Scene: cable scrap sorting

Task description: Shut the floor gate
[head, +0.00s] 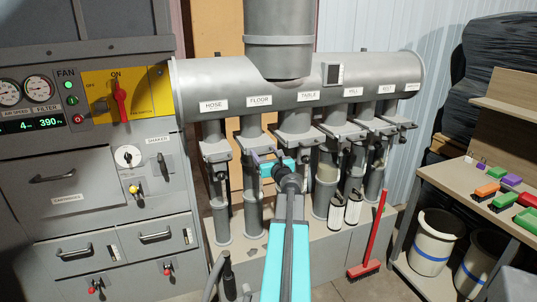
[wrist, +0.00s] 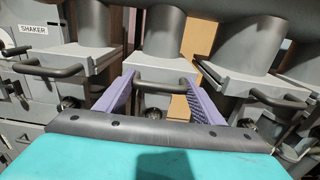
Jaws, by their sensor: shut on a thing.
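The floor gate (head: 253,141) is a grey slide plate on the pipe under the FLOOR label (head: 259,101), second from the left on the duct. My gripper (head: 270,160) is at its front, with turquoise and purple parts showing. In the wrist view, the purple fingers stand on either side of the floor gate's dark bar handle (wrist: 165,86), shut on it. The gripper and arm partly cover the gate front in the head view. I cannot tell how far the plate is slid in.
The hose gate (head: 216,152) is close on the left and the table gate (head: 296,137) close on the right; both handles stick out near my fingers. A red broom (head: 370,240) leans at the right.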

